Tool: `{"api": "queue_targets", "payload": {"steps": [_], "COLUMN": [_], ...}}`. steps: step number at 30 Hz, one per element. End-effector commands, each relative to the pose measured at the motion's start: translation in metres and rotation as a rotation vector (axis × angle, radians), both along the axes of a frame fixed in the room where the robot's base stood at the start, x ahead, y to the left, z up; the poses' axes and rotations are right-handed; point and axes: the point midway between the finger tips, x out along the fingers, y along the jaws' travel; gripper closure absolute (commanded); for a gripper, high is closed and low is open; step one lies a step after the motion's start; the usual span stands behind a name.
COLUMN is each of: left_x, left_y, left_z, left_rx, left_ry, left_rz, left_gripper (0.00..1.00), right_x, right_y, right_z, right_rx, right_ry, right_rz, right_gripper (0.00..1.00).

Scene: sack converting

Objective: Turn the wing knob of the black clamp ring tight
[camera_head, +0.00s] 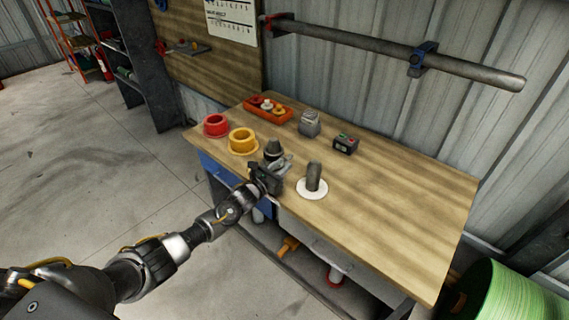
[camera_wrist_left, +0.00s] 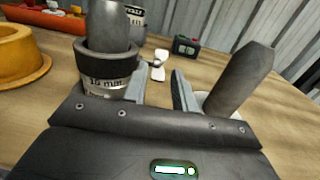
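The black clamp ring (camera_wrist_left: 107,75), with a "15 mm" label, stands around an upright grey spout at the left in the left wrist view. In the head view the ring (camera_head: 272,153) is partly hidden behind my left gripper. Its pale wing knob (camera_wrist_left: 158,66) sticks out to the ring's right. My left gripper (camera_head: 284,165) is open beside the ring. In the left wrist view its fingertips (camera_wrist_left: 163,72) are apart, with the knob showing between and just beyond them; I cannot tell whether they touch it. My right gripper is not in view.
A grey post (camera_head: 314,175) on a white disc (camera_head: 312,194) stands right of my gripper. A yellow ring (camera_head: 242,141) and red ring (camera_head: 215,125) are to the left. An orange tray (camera_head: 279,115), grey object (camera_head: 309,124) and black button box (camera_head: 345,145) stand behind. The bench's right half (camera_head: 420,215) is clear.

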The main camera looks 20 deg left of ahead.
Motion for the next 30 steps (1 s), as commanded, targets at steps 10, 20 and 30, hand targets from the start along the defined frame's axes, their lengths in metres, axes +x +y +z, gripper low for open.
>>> {"api": "queue_targets", "payload": {"steps": [10,20,30], "left_x": [0.018,0.018,0.018], "left_y": [-0.006,-0.006,-0.006], "left_z": [0.0,-0.001,0.003], "left_rx": [-0.001,-0.001,0.008], "left_ry": [0.001,0.001,0.025], "left_rz": [0.0,0.0,-0.001], "left_gripper": [0.73,0.91,1.0], "right_x": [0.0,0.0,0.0], "right_y": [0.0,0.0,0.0], "right_z": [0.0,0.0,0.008], "right_rx": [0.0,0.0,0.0], "right_ry": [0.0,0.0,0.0], "right_rz": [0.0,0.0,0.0], "right_gripper": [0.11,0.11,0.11]}}
